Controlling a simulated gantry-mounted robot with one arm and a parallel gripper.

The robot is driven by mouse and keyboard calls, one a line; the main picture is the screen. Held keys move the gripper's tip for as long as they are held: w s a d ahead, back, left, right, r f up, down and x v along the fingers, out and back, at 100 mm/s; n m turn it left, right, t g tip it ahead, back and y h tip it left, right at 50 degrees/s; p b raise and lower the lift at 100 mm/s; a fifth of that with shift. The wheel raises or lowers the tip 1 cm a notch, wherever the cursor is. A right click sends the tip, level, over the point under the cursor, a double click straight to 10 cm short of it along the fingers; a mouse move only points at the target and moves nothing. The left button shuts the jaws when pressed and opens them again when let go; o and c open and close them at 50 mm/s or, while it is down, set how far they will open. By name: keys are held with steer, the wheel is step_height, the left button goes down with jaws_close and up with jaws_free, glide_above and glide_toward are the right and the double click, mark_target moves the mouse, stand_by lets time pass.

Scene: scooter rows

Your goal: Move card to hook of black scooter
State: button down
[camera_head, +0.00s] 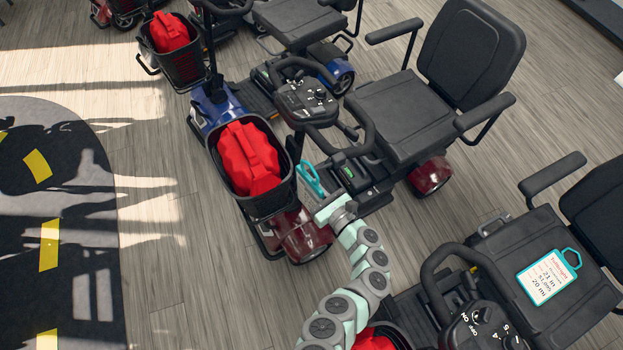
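A white card with a teal frame and loop (544,282) lies flat on the black seat of the lower right scooter, its printing facing up. A second teal loop (312,180) shows beside the front basket of the middle scooter, close to my gripper (326,206). Whether my gripper touches or holds this loop is unclear, and its fingers are too small to read. The middle scooter has dark red body panels (304,236). The lower right scooter's tiller (480,318) is black, but its body panels are mostly hidden. No hook is clearly visible.
A red bag (247,160) sits in the middle scooter's black basket, right by my gripper. Another red bag (169,32) is in a basket at upper left. Seats, armrests and tillers crowd the right. Wooden floor (160,220) is clear at left, beside a dark mat (80,260).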

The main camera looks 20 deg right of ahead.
steer(key=shift+s+a+r+p, duration=0.15)
steer(key=shift+a+p, duration=0.2)
steer(key=shift+a, duration=0.45)
steer(key=shift+s+a+r+p, duration=0.15)
steer(key=shift+a+p, duration=0.15)
steer(key=shift+a, duration=0.55)
steer(key=shift+s+a+r+p, duration=0.15)
steer(key=shift+a+p, duration=0.2)
steer(key=shift+a, duration=0.45)
steer(key=shift+w, duration=0.1)
